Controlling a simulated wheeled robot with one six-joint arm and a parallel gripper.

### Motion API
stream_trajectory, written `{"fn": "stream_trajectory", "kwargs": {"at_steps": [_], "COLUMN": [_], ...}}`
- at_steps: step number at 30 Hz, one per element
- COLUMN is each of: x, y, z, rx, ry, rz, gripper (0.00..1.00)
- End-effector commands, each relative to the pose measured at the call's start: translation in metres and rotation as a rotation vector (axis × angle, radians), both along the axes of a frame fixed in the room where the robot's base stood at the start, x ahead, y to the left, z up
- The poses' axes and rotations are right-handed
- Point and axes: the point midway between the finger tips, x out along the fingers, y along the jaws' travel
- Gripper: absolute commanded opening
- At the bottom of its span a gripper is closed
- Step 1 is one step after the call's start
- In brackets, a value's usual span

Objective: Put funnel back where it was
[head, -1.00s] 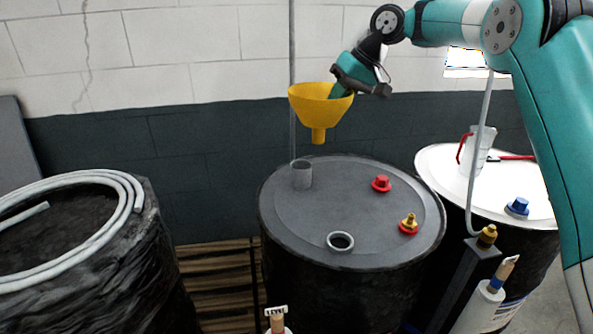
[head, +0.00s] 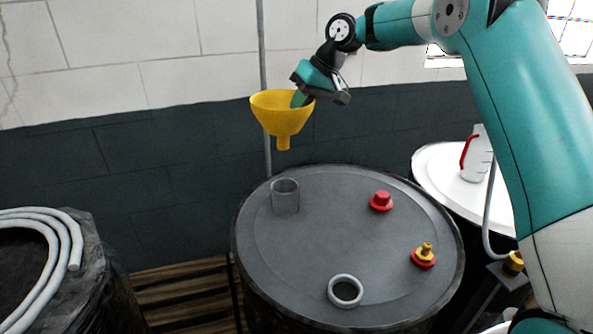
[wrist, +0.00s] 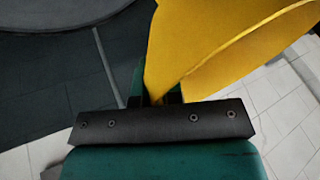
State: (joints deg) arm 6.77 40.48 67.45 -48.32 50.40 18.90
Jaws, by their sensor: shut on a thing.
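The yellow funnel (head: 281,115) hangs in the air above the back left part of the grey drum lid, upright with its spout down. My gripper (head: 304,98) is shut on the right side of its rim. In the wrist view the funnel (wrist: 215,45) fills the upper right, with its edge between the fingers of my gripper (wrist: 155,98). A grey open cylindrical holder (head: 285,197) stands on the drum lid (head: 330,235), below the funnel and apart from it. The fingertips are partly hidden by the funnel wall.
The lid also carries a red cap (head: 381,201), a red and yellow fitting (head: 424,255) and a ringed opening (head: 345,291). A white-topped drum with a jug (head: 477,155) stands right. Coiled hose (head: 60,245) lies on the left drum. A vertical pipe (head: 263,60) runs behind the funnel.

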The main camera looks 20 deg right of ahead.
Motion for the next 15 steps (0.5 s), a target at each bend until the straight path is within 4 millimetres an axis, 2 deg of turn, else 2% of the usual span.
{"fn": "stream_trajectory", "kwargs": {"at_steps": [1, 6, 10, 15], "x": [-0.001, -0.001, -0.001, 0.0], "y": [0.001, 0.0, -0.001, -0.003], "z": [-0.016, -0.06, -0.085, -0.1], "rx": [0.002, 0.0, 0.0, 0.0], "ry": [0.005, 0.004, 0.002, 0.0], "rz": [0.001, -0.002, -0.001, -0.002], "gripper": [0.0, 0.0, 0.0, 0.0]}}
